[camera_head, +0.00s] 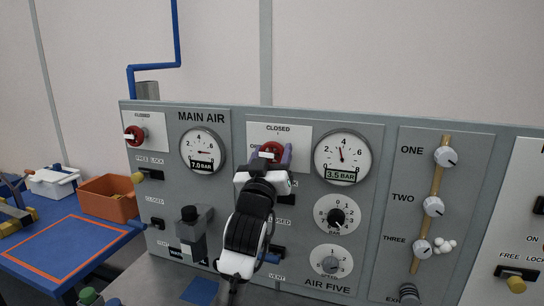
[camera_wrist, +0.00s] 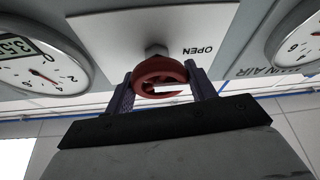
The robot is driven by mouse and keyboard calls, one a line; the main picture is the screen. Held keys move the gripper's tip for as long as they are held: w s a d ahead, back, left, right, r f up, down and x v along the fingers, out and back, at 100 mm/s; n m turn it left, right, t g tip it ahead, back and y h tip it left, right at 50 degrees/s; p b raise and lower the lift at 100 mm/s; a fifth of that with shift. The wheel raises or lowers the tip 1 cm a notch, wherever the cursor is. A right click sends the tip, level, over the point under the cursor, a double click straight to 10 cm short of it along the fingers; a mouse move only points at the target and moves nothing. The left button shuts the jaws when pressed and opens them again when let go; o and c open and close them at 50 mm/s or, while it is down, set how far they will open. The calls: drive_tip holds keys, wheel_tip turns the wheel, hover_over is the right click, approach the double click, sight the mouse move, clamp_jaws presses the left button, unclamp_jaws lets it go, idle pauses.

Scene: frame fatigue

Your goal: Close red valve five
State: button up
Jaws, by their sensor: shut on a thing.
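The red valve knob (camera_head: 271,150) of the AIR FIVE section sits on a white plate (camera_head: 300,131) marked CLOSED at the top. In the upside-down wrist view the red knob (camera_wrist: 158,72) is between my two fingers, on a stem from the plate. My gripper (camera_head: 272,156) is shut on its sides. The knob's white pointer (camera_wrist: 172,89) lies sideways, toward the side with the word OPEN (camera_wrist: 197,50). In the head view it points left. My arm hides parts of the panel below the knob.
The AIR FIVE gauge (camera_head: 342,158) reads 3.5 BAR. Another red valve (camera_head: 134,135) and the MAIN AIR gauge (camera_head: 203,151), at 7.0 BAR, are to the left. Several grey knobs are to the right. An orange bin (camera_head: 108,207) stands on the blue bench (camera_head: 45,282).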

drive_tip(key=shift+f+m, duration=0.15)
drive_tip(key=shift+m, duration=0.15)
drive_tip(key=m+h+b, duration=0.1)
drive_tip(key=m+b, duration=0.1)
drive_tip(key=m+g+h+b, duration=0.1)
drive_tip(key=m+h+b, duration=0.1)
drive_tip(key=m+b, duration=0.1)
drive_tip(key=shift+f+m+b, duration=0.15)
drive_tip(key=shift+m+b, duration=0.15)
drive_tip(key=m+g+h+b, duration=0.1)
drive_tip(key=m+b, duration=0.1)
drive_tip(key=m, duration=0.1)
drive_tip(key=m+g+h+b, duration=0.1)
drive_tip(key=m+b, duration=0.1)
drive_tip(key=m, duration=0.1)
drive_tip(key=shift+h, duration=0.4)
drive_tip(key=m, duration=0.1)
drive_tip(key=m+g+b, duration=0.1)
drive_tip(key=m, duration=0.1)
drive_tip(key=m+g+h, duration=0.1)
drive_tip(key=m, duration=0.1)
drive_tip(key=shift+r, duration=0.25)
drive_tip(key=m+g, duration=0.2)
drive_tip(key=m, duration=0.4)
drive_tip(key=o, duration=1)
